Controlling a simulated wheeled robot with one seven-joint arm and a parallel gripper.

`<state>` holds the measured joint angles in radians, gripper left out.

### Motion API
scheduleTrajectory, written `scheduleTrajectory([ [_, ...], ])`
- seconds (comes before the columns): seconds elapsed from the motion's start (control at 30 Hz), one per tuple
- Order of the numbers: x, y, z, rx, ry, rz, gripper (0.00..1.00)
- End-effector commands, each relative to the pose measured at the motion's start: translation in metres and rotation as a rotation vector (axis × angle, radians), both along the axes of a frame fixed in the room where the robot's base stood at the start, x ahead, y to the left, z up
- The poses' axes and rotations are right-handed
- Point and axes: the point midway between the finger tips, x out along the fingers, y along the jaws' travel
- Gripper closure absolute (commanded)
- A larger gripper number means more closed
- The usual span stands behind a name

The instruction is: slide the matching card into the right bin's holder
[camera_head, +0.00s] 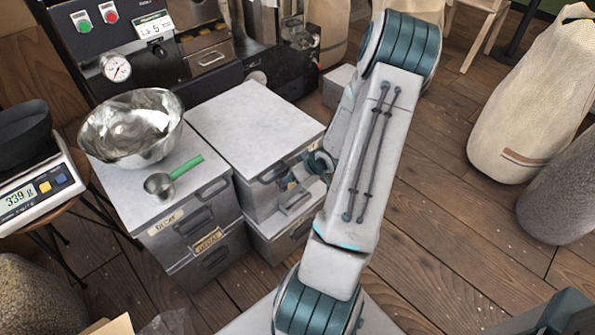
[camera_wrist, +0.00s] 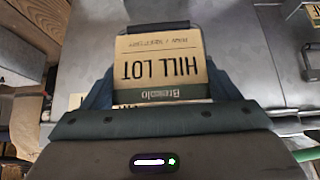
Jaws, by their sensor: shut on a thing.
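A tan card (camera_wrist: 165,62) lettered HILL LOT, with a dark green strip, appears upside down in the wrist view. My gripper (camera_wrist: 160,88) is shut on it, with blue-grey fingers at its sides. In the head view my gripper (camera_head: 290,182) is beside the front of the right bin (camera_head: 253,128), mostly hidden by my arm. The right bin is grey metal with a front handle. A dark bar (camera_wrist: 160,31) shows beyond the card in the wrist view. I cannot tell whether the card touches a holder.
A lower bin (camera_head: 290,230) is under the right one. A scale (camera_head: 35,190) stands left. Sacks (camera_head: 530,110) stand right, beyond open floor.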

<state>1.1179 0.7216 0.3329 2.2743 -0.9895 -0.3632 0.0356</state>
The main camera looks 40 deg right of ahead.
Motion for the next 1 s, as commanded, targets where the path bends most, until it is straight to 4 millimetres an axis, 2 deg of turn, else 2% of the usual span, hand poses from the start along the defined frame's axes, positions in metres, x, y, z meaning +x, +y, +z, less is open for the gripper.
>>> scheduleTrajectory([
  [0.03, -0.001, 0.000, -0.013, 0.001, 0.008, 0.001, 0.38],
  [0.27, 0.000, 0.002, -0.043, 0.001, 0.024, 0.006, 0.38],
  [0.53, 0.014, 0.003, -0.088, -0.001, 0.055, 0.010, 0.38],
  [1.0, 0.002, 0.002, -0.081, -0.001, 0.000, 0.007, 0.38],
])
